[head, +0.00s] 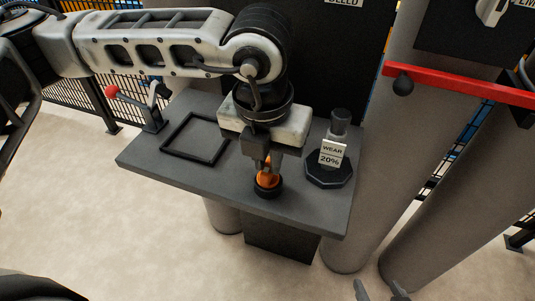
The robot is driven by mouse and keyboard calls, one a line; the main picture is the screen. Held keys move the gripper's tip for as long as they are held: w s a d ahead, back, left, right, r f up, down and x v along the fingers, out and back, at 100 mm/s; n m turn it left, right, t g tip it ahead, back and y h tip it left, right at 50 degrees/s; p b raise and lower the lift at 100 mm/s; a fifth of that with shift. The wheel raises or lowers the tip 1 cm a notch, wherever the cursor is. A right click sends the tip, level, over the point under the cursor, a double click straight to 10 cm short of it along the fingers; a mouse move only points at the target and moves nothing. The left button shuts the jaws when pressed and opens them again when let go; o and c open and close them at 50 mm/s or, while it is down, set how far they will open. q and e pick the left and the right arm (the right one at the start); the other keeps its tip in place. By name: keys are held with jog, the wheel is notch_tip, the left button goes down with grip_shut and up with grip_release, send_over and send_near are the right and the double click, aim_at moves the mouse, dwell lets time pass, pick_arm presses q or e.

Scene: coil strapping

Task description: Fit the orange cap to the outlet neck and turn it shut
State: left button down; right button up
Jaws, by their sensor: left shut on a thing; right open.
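The orange cap (268,181) is between the fingers of my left gripper (267,165), which points straight down and is shut on it. The cap is at a short, round black piece (268,192) near the front edge of the grey table; I cannot tell whether this is the outlet neck, or whether the cap touches it or sits just above it. The fingers hide part of the cap. My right gripper (380,291) is open and empty at the bottom edge, low in front of the table, with only its fingertips showing.
On the grey table (210,178), an empty black square frame (196,138) lies left. A red-handled lever (112,91) is at the back left, a red bar (460,84) at upper right.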

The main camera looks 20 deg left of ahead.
aim_at(268, 167)
pick_arm(q)
jog(key=shift+r, duration=0.45)
jog(key=c, duration=2.2)
grip_release()
jog(key=shift+r, duration=0.2)
jog(key=shift+r+p, duration=0.85)
jog(key=shift+r, duration=1.3)
